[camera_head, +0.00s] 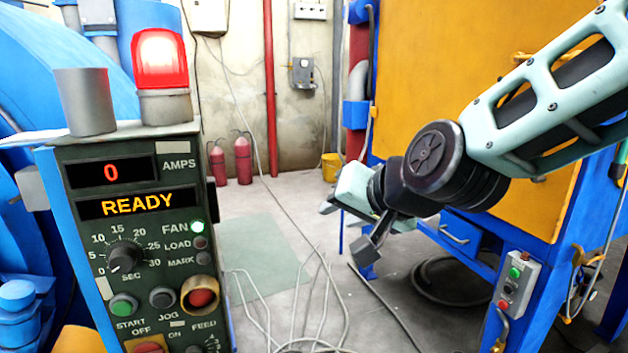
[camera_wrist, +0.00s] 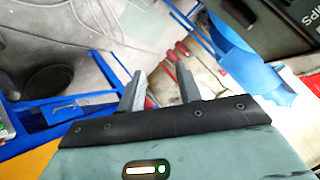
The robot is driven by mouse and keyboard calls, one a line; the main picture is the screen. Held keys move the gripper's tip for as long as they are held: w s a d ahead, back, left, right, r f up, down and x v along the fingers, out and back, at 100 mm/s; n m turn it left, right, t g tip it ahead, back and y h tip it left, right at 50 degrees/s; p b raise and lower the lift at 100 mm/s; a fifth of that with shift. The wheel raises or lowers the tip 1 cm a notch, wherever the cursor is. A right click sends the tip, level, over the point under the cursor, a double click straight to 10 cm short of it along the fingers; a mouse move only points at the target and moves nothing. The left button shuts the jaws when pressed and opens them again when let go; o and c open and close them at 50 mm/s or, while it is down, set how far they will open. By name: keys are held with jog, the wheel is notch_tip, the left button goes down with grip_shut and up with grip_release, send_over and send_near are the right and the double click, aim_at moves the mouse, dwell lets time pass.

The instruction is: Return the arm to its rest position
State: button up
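My arm reaches in from the right edge of the head view, in front of the yellow and blue cabinet (camera_head: 435,85). My gripper (camera_head: 346,229) hangs at the middle right, pointing down and left above the floor. In the wrist view my gripper (camera_wrist: 159,73) shows two grey fingers standing apart with nothing between them. The control panel (camera_head: 140,240) stands at the left, well apart from my gripper. Its display reads READY, with 0 amps above, and the green FAN lamp and the red beacon (camera_head: 160,60) are lit.
The blue drum machine (camera_head: 60,65) fills the far left. A button box (camera_head: 515,285) is on the cabinet's blue frame at the lower right. Cables (camera_head: 300,310) lie on the floor (camera_head: 270,225) between panel and cabinet. Red extinguishers (camera_head: 242,160) stand by the back wall.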

jog(key=s+d+f+n+g+h, duration=0.2)
jog(key=s+d+f+n+g, duration=0.15)
jog(key=s, duration=0.45)
jog(key=s+d+f+n+g+h, duration=0.1)
jog(key=s+d+f+n+g, duration=0.2)
jog(key=s, duration=0.5)
jog(key=s+d+f+n+g+h, duration=0.2)
jog(key=s+f+n+g, duration=0.1)
jog(key=s+f, duration=0.3)
notch_tip(320, 180, up, 23)
jog(key=s+d+p, duration=0.1)
jog(key=s+p, duration=0.1)
jog(key=p, duration=2)
jog(key=shift+d, duration=0.1)
